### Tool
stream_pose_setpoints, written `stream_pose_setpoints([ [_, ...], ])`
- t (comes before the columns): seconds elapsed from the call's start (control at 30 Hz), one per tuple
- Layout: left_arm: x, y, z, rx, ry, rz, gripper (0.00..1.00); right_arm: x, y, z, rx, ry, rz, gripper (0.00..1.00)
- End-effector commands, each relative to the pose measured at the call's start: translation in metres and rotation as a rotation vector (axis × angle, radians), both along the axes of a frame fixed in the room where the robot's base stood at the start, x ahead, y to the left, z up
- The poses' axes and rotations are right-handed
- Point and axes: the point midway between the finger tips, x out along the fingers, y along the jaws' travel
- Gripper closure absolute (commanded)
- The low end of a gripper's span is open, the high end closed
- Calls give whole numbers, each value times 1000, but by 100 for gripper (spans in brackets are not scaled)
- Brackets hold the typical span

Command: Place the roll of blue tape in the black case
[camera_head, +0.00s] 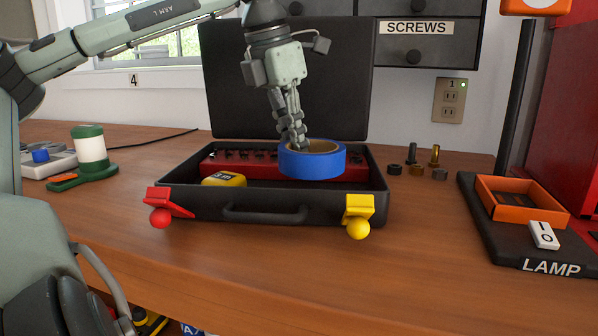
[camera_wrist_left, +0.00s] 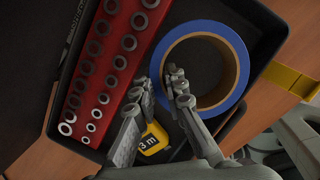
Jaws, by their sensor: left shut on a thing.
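The roll of blue tape (camera_head: 312,166) is over the right half of the open black case (camera_head: 210,206), roughly flat. My left gripper (camera_head: 296,142) comes down from above and is shut on the roll's wall. In the left wrist view one finger is inside the ring and one outside, on the near left side of the tape (camera_wrist_left: 238,62). The roll lies within the case's outline; I cannot tell whether it touches the case floor. The case (camera_wrist_left: 258,80) has its lid up at the back. My right gripper is not in view.
A red socket rail (camera_head: 225,163) lies along the back of the case, and a yellow tape measure (camera_head: 223,180) sits front left. Red (camera_head: 160,217) and yellow (camera_head: 358,228) latches stick out in front. Bolts and nuts (camera_head: 411,153) and an orange tray (camera_head: 550,205) stand right.

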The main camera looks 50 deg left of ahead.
Motion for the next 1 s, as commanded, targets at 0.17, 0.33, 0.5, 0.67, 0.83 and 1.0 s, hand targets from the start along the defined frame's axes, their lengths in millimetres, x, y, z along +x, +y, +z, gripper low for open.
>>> stream_pose_setpoints([
  [0.17, 4, -13, -8, 1, -1, -1, 100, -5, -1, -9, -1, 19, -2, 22],
  [0.33, 4, -14, -25, -3, -1, -1, 100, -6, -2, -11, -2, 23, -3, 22],
  [0.5, 4, -14, -47, -2, -2, -1, 100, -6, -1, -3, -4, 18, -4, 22],
  [0.67, 4, -14, -48, 0, -2, 0, 100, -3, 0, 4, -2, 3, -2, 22],
  [0.83, 4, -14, -50, 0, -2, 0, 100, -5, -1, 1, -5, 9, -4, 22],
  [1.0, 4, -14, -50, 0, -1, 0, 74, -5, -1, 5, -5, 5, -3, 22],
])
